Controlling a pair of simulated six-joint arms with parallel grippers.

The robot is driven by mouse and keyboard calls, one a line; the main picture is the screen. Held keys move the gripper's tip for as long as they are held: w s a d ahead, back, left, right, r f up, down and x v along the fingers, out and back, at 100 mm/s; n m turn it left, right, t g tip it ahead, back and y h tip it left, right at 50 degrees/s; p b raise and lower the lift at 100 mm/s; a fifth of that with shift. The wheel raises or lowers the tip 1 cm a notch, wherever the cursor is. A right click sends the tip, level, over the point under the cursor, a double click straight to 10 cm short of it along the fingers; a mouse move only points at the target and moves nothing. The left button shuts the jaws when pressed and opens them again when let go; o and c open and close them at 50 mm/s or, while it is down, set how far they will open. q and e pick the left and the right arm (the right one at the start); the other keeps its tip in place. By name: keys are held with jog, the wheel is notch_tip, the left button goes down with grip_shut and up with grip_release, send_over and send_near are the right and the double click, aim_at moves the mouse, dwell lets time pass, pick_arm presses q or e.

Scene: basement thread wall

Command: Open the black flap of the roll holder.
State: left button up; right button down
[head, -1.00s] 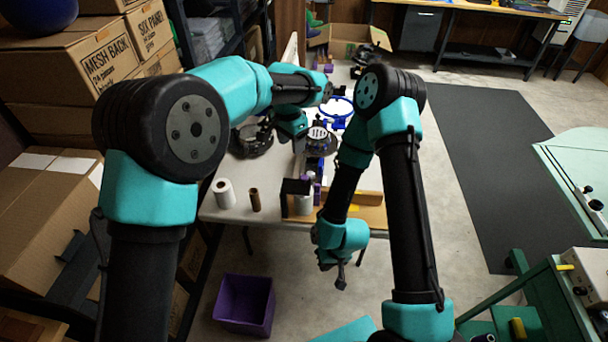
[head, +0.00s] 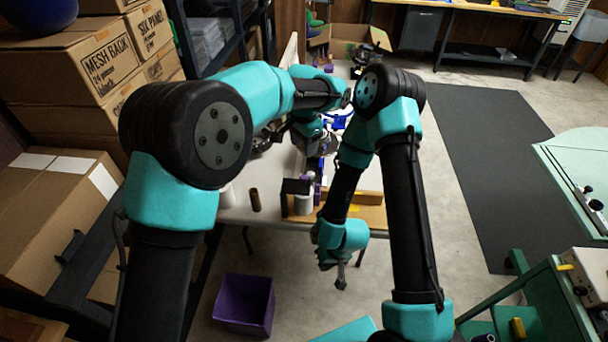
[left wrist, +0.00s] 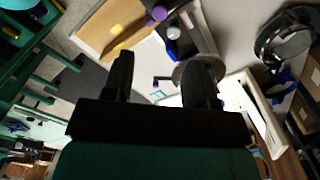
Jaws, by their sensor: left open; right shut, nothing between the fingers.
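A black upright panel (head: 295,187), seemingly the roll holder's flap, stands at the table's front edge in the head view. A pale cylinder (head: 303,204) is beside it. I cannot tell clearly whether the flap is shut. My left gripper (left wrist: 160,62) is open, its two dark fingers apart with nothing between them in the left wrist view. In the head view the left wrist hangs over the table beyond the black panel, its fingers hard to make out. My right gripper (head: 341,280) is shut and empty, pointing down in front of the table's edge.
A brown tube (head: 255,200) stands left of the panel, with a white roll (head: 228,195) partly behind my left arm. A purple bin (head: 244,303) is on the floor. Cardboard boxes (head: 100,60) are stacked at left.

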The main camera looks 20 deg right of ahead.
aim_at(304, 177)
pick_arm(q)
notch_tip(304, 177, down, 13)
jog(key=shift+r, duration=0.1)
dwell(0.3)
grip_shut()
dwell(0.5)
